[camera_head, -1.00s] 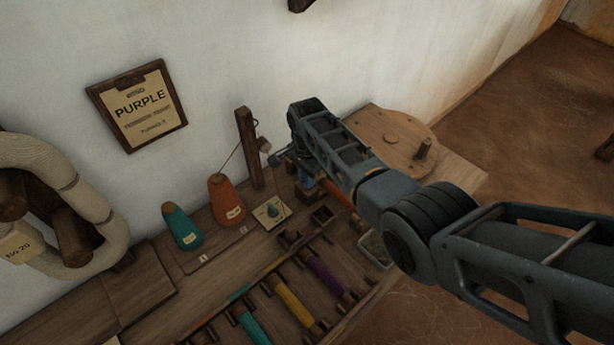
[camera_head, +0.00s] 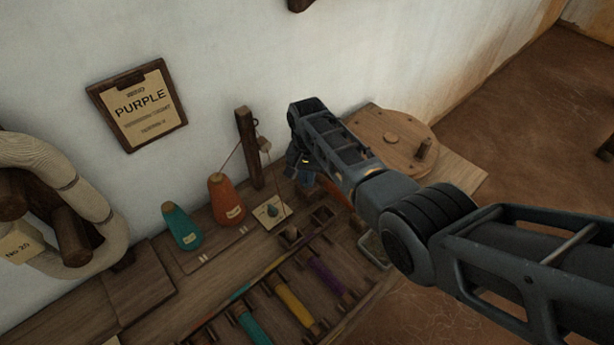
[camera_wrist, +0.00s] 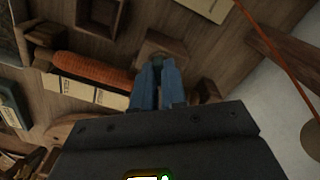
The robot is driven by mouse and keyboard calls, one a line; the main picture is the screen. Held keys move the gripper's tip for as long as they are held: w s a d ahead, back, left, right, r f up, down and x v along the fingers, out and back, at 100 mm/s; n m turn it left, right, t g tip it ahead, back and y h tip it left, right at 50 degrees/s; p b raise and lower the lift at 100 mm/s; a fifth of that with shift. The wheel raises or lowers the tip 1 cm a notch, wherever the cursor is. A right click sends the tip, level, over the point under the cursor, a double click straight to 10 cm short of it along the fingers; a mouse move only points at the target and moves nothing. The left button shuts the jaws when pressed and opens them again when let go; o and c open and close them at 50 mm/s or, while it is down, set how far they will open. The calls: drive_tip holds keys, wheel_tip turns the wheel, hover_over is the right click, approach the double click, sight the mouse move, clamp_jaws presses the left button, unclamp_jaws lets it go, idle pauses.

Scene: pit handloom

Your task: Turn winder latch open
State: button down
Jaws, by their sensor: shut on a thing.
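My gripper's blue fingers (camera_wrist: 160,85) are close together at a small wooden block (camera_wrist: 163,46) on the winder, in the wrist view. They are shut on a small part there, which I take to be the winder latch; the fingers mostly hide it, and its angle cannot be told. An orange wound bobbin (camera_wrist: 95,70) lies just left of the fingers. In the head view my gripper (camera_head: 299,168) is low beside the winder, partly hidden by my arm. The round wooden winder wheel (camera_head: 385,132) with its peg handle is behind my arm.
Orange (camera_head: 226,198) and teal (camera_head: 181,226) yarn cones stand on the bench left of a wooden post (camera_head: 249,148). A rack holds teal, yellow and purple bobbins (camera_head: 328,278) in front. A PURPLE order board (camera_head: 138,104) hangs on the wall.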

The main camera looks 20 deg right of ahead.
drive_tip(key=n, duration=0.5)
drive_tip(key=shift+n, duration=0.3)
drive_tip(key=n, duration=0.5)
drive_tip(key=shift+r+n, duration=0.1)
drive_tip(key=shift+n, duration=0.3)
drive_tip(key=c, duration=1.2)
unclamp_jaws()
wheel_tip(320, 180, up, 8)
drive_tip(key=shift+f, duration=0.15)
